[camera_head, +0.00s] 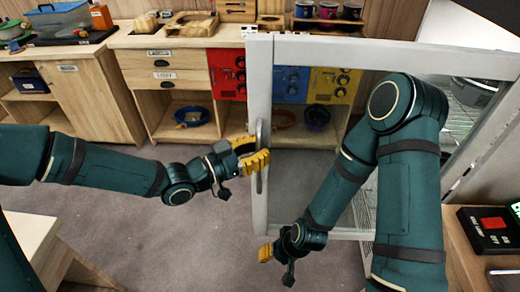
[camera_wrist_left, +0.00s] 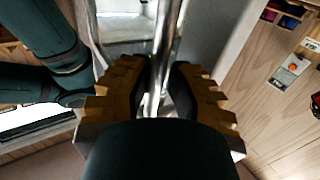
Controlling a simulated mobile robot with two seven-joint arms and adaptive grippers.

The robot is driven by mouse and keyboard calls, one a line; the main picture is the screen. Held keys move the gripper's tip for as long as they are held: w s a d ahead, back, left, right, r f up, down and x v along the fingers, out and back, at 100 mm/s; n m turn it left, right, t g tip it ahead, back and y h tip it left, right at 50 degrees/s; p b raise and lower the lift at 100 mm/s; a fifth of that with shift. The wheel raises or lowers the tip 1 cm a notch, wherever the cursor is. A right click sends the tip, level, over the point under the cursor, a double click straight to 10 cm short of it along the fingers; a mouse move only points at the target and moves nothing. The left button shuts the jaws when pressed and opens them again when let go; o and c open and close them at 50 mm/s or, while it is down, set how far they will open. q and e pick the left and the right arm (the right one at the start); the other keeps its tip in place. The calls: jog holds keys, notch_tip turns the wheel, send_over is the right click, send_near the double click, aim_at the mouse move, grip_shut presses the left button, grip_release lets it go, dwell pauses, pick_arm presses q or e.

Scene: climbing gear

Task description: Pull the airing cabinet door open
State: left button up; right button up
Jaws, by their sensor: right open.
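The airing cabinet door (camera_head: 259,80) is a pale grey frame around a clear pane, standing right of centre in the head view. Its upright metal handle (camera_head: 261,185) is on the left stile. My left gripper (camera_head: 257,152) is at this handle, with its yellow fingers on either side. In the left wrist view, the handle bar (camera_wrist_left: 163,40) runs between the fingers (camera_wrist_left: 160,95), which look closed on it. My right gripper (camera_head: 277,252) is open and low in front of the door, apart from the handle. Wire shelves (camera_head: 462,125) show at the right; my right arm hides part of the door and cabinet.
A wooden counter with drawers (camera_head: 165,75) runs along the back, with red, blue and yellow panels (camera_head: 228,73). Grey floor (camera_head: 160,235) is clear below my left arm.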

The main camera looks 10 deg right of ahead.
pick_arm(q)
jog(key=shift+o, duration=1.4)
jog(key=shift+a, duration=0.15)
jog(key=shift+s, duration=0.1)
jog(key=v, duration=1.1)
jog(key=shift+a, duration=0.35)
